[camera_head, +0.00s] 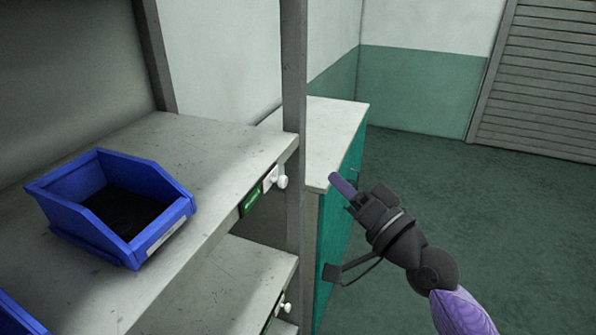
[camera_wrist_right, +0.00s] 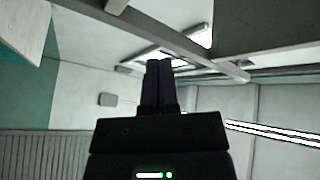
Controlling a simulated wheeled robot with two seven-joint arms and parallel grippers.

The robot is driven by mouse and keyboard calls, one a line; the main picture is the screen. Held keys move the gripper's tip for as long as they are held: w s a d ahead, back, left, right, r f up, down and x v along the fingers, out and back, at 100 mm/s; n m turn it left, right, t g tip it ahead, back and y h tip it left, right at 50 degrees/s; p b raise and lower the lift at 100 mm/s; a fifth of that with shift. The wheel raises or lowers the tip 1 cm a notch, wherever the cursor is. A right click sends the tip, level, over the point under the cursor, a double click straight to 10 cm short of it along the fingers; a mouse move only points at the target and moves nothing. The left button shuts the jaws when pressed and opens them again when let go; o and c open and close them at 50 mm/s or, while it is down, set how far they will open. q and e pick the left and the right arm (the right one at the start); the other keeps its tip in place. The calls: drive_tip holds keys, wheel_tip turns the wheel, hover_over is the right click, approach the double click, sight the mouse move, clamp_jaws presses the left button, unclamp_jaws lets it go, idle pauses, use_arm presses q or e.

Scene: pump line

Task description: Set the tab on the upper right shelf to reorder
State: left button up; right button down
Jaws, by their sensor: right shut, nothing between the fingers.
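The upper shelf (camera_head: 215,146) has a tab on its front edge near the right end in the head view. The tab (camera_head: 270,179) is a pale slider with a round white knob (camera_head: 282,182), at the right end of its track. A green label (camera_head: 251,200) shows to its left; its writing is too small to read. My right gripper (camera_head: 341,184) is shut and empty, to the right of the knob and apart from it, beyond the shelf post. Its shut fingers also show in the right wrist view (camera_wrist_right: 158,85). My left gripper is not in view.
A grey post (camera_head: 294,90) stands at the shelf's right corner. A blue bin (camera_head: 165,235) sits on the upper shelf. A lower shelf (camera_head: 245,275) has a similar knob (camera_head: 286,307). A green cabinet (camera_head: 335,220) stands behind. Open floor (camera_head: 480,200) lies to the right.

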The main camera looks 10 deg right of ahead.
sight(278, 181)
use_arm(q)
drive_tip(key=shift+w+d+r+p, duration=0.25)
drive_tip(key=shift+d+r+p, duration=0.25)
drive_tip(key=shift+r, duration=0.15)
use_arm(e)
drive_tip(key=w+a+f, duration=0.1)
drive_tip(key=w+a, duration=0.4)
drive_tip(key=shift+w+a, duration=0.15)
drive_tip(key=shift+a, duration=0.2)
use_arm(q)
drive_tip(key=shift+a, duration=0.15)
